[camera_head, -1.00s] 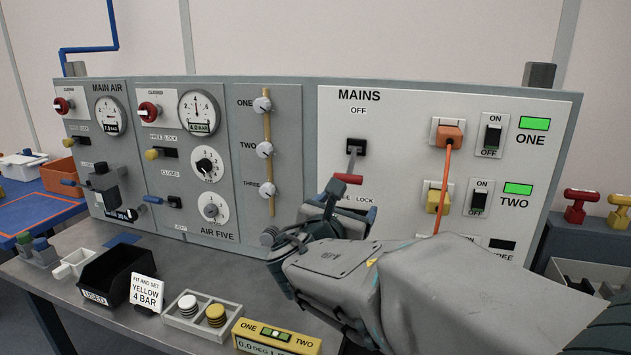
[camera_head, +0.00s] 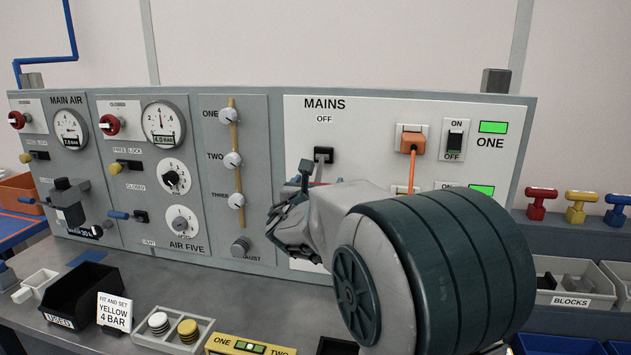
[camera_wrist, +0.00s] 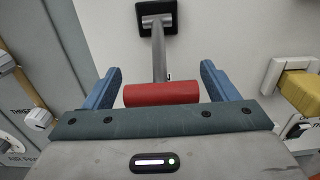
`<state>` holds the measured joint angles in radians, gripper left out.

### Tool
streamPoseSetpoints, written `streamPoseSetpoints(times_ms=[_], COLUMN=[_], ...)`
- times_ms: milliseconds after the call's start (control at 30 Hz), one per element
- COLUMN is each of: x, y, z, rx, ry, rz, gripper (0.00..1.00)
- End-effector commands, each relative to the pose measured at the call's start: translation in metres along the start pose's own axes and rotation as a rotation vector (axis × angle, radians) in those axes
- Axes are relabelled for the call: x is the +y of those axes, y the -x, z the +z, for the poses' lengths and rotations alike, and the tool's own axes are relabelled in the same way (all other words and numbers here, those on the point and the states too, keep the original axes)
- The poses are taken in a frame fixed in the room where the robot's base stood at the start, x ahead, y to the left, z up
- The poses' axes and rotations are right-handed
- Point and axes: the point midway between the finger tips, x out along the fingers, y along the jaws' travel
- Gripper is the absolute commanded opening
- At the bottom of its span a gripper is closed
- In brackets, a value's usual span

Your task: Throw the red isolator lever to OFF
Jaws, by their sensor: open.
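The red isolator lever sits on the white MAINS panel. Its black pivot housing (camera_head: 323,154) is under the OFF label, and it also shows at the top of the wrist view (camera_wrist: 156,14). The grey shaft points down from it, away from OFF. In the wrist view the red crossbar handle (camera_wrist: 161,93) lies between the two blue fingers of my gripper (camera_wrist: 161,68), with a gap on each side. In the head view my gripper (camera_head: 307,183) is in front of the lever's lower end and hides most of the handle. My gripper is open.
An orange plug (camera_head: 411,140) with an orange cord and a yellow plug (camera_wrist: 300,90) are right of the lever. The ONE rocker switch (camera_head: 454,140) is farther right. A valve column (camera_head: 233,160) stands left. Trays and a black USED bin (camera_head: 82,293) line the bench below.

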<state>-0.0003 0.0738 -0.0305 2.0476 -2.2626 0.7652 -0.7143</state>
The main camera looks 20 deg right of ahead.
Motion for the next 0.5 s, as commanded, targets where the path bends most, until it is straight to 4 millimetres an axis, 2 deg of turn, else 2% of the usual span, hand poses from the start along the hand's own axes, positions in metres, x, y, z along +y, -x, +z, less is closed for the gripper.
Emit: streamPoseSetpoints(times_ms=[133,433,500], x=[-0.0004,-0.0003,-0.0003], y=[-0.0094,-0.0109,-0.0108], z=[-0.0004,-0.0003,-0.0002], rx=[0.001,0.001,0.001], ry=[0.001,0.0,0.0], rz=[-0.001,0.0,0.0], gripper=[0.8,0.8,0.61])
